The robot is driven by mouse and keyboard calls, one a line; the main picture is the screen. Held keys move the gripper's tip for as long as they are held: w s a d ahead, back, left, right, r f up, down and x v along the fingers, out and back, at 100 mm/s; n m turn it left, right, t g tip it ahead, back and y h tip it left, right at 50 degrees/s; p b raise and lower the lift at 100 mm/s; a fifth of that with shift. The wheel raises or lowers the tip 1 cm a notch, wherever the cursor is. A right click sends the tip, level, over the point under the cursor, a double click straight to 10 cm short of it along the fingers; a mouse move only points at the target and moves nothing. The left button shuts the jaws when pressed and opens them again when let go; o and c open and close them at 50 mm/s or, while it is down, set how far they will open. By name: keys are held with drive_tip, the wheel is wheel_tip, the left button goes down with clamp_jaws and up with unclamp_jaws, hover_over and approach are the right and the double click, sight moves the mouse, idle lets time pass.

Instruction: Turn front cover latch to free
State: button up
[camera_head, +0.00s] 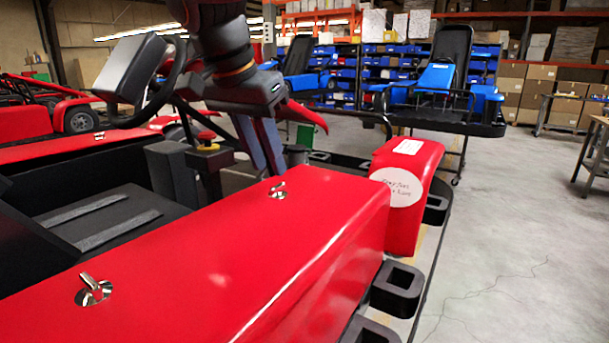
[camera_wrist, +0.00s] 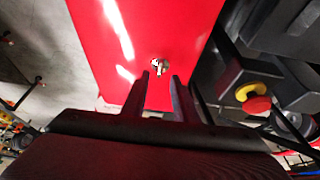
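A long red cover (camera_head: 240,240) lies along the side of the kart, with two silver latches on top. The far latch (camera_head: 277,191) has a small wing handle in a round metal seat. The near latch (camera_head: 93,290) is at lower left, its handle pointing up and left. My gripper (camera_head: 268,170) hangs over the far end of the cover, fingers downward, close to the far latch. In the wrist view, my gripper (camera_wrist: 158,78) is open and empty, its two dark fingers apart. One latch (camera_wrist: 159,66) shows just beyond the fingertips, roughly centred between them. I cannot tell contact.
A red and yellow knob (camera_head: 206,140) stands on the kart left of my gripper; it also shows in the wrist view (camera_wrist: 256,101). A red block with a white label (camera_head: 400,188) stands at the cover's far right. Steering wheel (camera_head: 150,85) is upper left.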

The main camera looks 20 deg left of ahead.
sight(277, 185)
drive_tip(key=shift+x, duration=2.35)
clamp_jaws()
